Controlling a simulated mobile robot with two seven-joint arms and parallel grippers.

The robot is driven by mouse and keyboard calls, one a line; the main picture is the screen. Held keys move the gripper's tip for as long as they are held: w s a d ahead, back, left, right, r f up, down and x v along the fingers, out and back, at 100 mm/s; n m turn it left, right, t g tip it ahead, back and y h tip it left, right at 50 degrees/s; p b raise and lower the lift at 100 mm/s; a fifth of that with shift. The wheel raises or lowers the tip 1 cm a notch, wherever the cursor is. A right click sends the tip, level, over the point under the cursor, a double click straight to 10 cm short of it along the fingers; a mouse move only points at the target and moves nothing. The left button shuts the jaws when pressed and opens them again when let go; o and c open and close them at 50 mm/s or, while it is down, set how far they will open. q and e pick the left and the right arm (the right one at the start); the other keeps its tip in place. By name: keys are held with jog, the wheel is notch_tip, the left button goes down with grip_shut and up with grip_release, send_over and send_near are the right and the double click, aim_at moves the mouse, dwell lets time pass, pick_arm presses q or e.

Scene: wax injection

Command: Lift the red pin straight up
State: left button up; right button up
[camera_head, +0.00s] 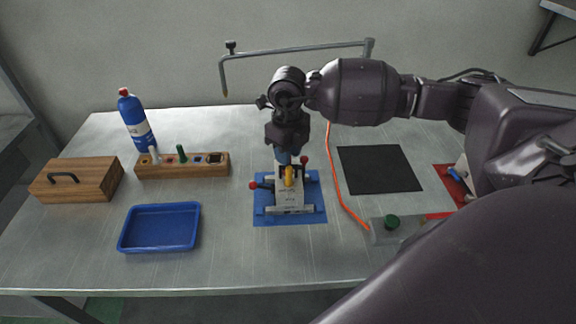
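My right gripper (287,158) points down over a silver fixture (291,201) on a blue mat (262,216). Its fingertips are small and overlap the fixture's back part, so I cannot tell whether they hold anything. A red-headed pin (304,159) stands just right of the fingertips; I cannot tell whether they touch it. A second red knob (253,185) sticks out at the fixture's left side. A yellow part (290,176) shows at the fixture's middle, just below the gripper. My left gripper is not in view.
A wooden block (215,169) with a green peg, a blue bottle (134,122), a wooden box (98,180) and a blue tray (160,246) stand left. An orange hose (338,190) and a black mat (379,169) lie right. A grey pipe (300,52) arches behind.

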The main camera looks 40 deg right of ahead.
grip_shut()
jog(key=shift+r, duration=0.1)
